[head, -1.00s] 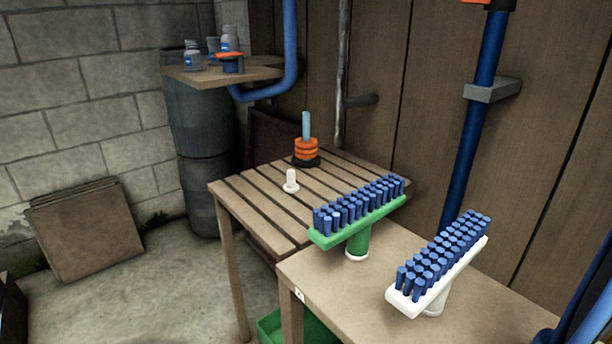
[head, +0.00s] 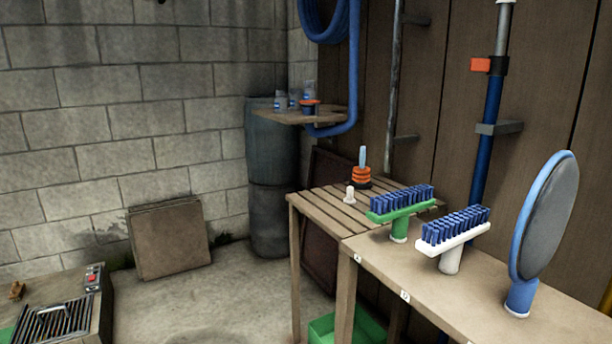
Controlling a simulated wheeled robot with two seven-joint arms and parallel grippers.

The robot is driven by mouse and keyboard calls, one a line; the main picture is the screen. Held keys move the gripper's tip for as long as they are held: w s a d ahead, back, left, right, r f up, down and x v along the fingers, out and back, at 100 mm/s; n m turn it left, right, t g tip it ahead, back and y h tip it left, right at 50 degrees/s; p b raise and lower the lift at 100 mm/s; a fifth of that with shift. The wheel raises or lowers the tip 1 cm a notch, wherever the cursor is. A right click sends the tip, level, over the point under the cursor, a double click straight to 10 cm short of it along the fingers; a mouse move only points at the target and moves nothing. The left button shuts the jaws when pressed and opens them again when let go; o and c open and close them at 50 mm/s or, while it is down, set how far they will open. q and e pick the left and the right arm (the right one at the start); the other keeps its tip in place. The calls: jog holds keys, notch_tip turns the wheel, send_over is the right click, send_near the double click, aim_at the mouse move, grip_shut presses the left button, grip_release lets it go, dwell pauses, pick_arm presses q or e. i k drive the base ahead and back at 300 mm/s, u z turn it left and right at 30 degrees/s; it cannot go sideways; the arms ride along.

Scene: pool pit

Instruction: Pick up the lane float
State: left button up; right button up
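A stack of orange discs (head: 361,175) on a dark base, with a light blue rod rising from it, stands at the back of the slatted wooden table (head: 322,209). These discs look most like lane floats, but I cannot tell for certain. A small white peg-shaped piece (head: 350,194) stands in front of the stack, to its left. Neither of my grippers is in view.
A green brush (head: 399,228) and a white brush (head: 449,260), both with blue bristles, stand on the nearer bench (head: 400,271). A round blue-rimmed paddle (head: 547,222) stands on its right. A small shelf (head: 290,118) holds bottles.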

aim_at(360, 175)
jog(key=u, duration=1.25)
jog(key=i, duration=1.8)
jog(key=z, duration=2)
